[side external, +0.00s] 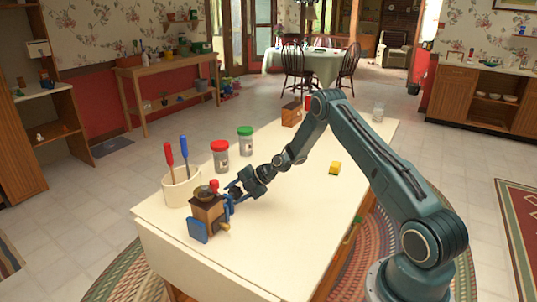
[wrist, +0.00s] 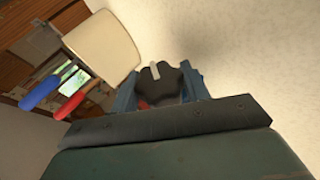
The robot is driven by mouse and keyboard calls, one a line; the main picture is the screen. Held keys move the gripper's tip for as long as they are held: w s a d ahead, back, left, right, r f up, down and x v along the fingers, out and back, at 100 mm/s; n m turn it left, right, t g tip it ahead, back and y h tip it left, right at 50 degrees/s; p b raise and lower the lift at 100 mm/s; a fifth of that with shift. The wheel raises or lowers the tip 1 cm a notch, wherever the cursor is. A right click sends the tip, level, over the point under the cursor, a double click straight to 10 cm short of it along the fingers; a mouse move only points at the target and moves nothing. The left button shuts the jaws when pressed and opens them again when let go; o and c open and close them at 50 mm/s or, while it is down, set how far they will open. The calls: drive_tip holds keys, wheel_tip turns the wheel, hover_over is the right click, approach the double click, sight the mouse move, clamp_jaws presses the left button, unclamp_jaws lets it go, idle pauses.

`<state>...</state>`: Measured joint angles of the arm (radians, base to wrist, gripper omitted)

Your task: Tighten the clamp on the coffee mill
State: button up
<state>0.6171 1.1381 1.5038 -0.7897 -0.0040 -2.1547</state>
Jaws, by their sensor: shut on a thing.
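The coffee mill (side external: 208,211), a brown wooden box with a domed metal top and a red knob, stands upright near the table's front left corner. Blue clamp parts (side external: 198,230) show at its front and right side. My gripper (side external: 236,192) is low at the mill's right side. In the wrist view, a dark lobed knob (wrist: 170,86) with a pale mark sits between my blue fingers, which are shut on it. It appears to be the clamp's knob. The fingertips' contact and the clamp's screw are hidden.
A cream crock (side external: 181,190) with red- and blue-handled tools stands close behind the mill. It also shows in the wrist view (wrist: 103,45). A red-lidded jar (side external: 220,158) and a green-lidded jar (side external: 246,143) stand farther back.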

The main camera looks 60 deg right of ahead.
drive_tip(key=m+g, duration=0.1)
drive_tip(key=g, duration=0.3)
drive_tip(key=shift+g, duration=1.2)
drive_tip(key=shift+m+g, duration=0.5)
drive_tip(key=shift+g, duration=0.7)
drive_tip(key=o, duration=1)
drive_tip(key=shift+n+t, duration=0.3)
drive_tip(key=shift+t, duration=0.9)
